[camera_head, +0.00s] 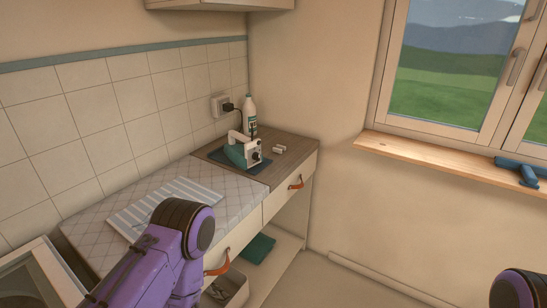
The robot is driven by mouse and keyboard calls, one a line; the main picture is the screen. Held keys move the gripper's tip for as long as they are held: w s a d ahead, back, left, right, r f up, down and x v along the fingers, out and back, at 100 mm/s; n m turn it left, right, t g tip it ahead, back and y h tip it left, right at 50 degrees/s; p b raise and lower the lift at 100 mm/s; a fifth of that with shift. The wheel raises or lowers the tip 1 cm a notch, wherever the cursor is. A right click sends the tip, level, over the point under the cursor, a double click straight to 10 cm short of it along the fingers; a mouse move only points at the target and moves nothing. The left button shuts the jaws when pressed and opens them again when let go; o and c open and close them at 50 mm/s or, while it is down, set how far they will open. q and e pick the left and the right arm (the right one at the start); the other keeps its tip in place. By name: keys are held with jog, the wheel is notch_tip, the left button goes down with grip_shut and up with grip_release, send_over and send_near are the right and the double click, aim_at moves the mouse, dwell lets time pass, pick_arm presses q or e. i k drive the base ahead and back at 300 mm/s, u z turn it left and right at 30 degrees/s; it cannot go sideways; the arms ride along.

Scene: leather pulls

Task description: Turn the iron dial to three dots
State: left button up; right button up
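The iron (241,151) stands on a dark mat (219,156) on the wooden counter at the back corner. It has a teal and white body, and a small dark round part, perhaps the dial (257,156), shows on its right side. The dots are too small to read. My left arm, purple with a dark joint, comes in at the lower middle, well short of the iron. My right arm shows only as a small part at the lower right corner. Neither gripper's fingers are in view.
A white bottle (250,115) stands behind the iron, near a plug in a wall socket (221,105). Small white blocks (279,150) lie right of the iron. A striped cloth (170,201) lies on the quilted pad (231,188). Drawers with leather pulls (296,182) are below; one lower container is open.

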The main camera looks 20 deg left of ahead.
aim_at(255, 156)
jog(key=z, duration=0.5)
jog(key=i, duration=0.7)
jog(key=z, duration=0.3)
